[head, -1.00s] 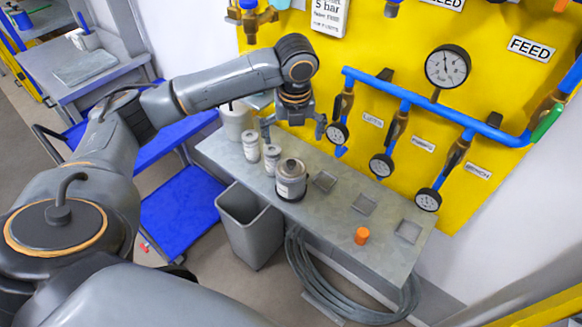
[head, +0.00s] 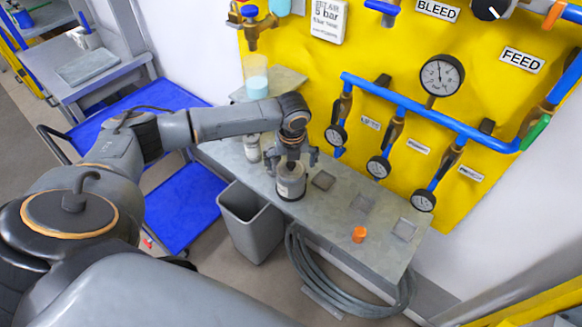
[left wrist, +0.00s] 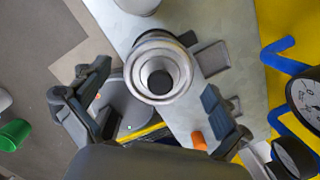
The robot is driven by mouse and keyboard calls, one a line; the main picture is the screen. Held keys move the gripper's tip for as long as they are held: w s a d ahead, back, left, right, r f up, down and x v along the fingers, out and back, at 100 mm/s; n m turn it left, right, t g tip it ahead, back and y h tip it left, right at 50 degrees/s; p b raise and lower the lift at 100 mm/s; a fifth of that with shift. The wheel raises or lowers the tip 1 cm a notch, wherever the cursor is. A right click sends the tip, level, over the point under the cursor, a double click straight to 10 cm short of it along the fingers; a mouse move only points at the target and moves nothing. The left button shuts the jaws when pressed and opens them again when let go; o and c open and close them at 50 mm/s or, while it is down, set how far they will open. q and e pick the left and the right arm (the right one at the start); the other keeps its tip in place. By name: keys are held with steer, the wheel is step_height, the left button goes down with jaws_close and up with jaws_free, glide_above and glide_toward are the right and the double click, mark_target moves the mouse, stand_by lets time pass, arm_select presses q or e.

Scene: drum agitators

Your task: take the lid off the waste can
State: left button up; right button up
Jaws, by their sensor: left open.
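The waste can (head: 291,184) is a grey metal can with a pale label, standing upright on the grey bench. In the left wrist view its round, stepped lid (left wrist: 148,50) with a dark centre knob (left wrist: 160,82) shows from above. The lid sits on the can. My left gripper (head: 291,163) is directly over the can, pointing down, and hides most of the lid in the head view. In the left wrist view its fingers are spread wide to either side, with nothing between them held. I cannot tell whether the fingers touch the lid. My right gripper is not in view.
Small pale canisters (head: 252,147) stand left of the can, partly hidden by my arm. An orange cap (head: 359,235) and square recesses lie to the right. A grey bin (head: 250,222) and coiled hose (head: 345,285) are before the bench. Blue pipes and gauges (head: 379,167) stand behind.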

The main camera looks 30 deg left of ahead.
arm_select(q)
steer(key=c, duration=1)
steer(key=shift+r, duration=0.15)
